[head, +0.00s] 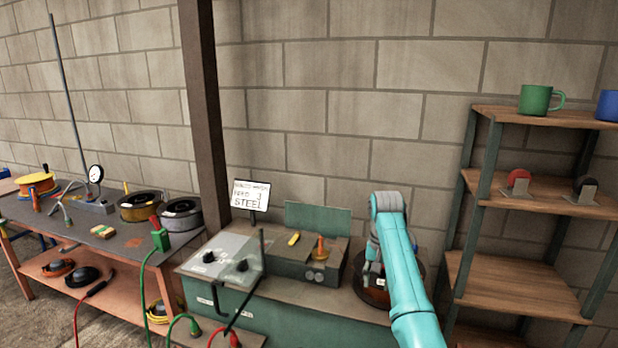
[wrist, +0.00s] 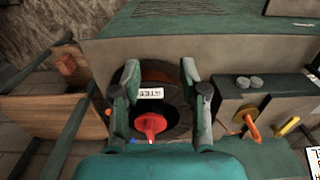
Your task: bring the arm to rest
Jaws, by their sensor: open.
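My teal arm (head: 408,270) reaches up from the lower right, and its wrist bends down at the far end. My gripper (head: 372,268) hangs over the right part of the green bench, above a dark round piece (head: 378,296). In the wrist view my gripper (wrist: 160,76) is open, with its two grey-green fingers wide apart. Between and below them is the dark round piece (wrist: 177,124) with a white label (wrist: 150,93) and a red part (wrist: 150,125). The fingers hold nothing that I can see. The arm hides part of the round piece in the head view.
The green bench (head: 330,325) carries a control box, a yellow-orange lever (head: 320,250) and a STEEL sign (head: 250,195). A wooden shelf (head: 515,285) with mugs stands close on the right. A dark post (head: 200,110) and a cluttered table (head: 70,222) are on the left.

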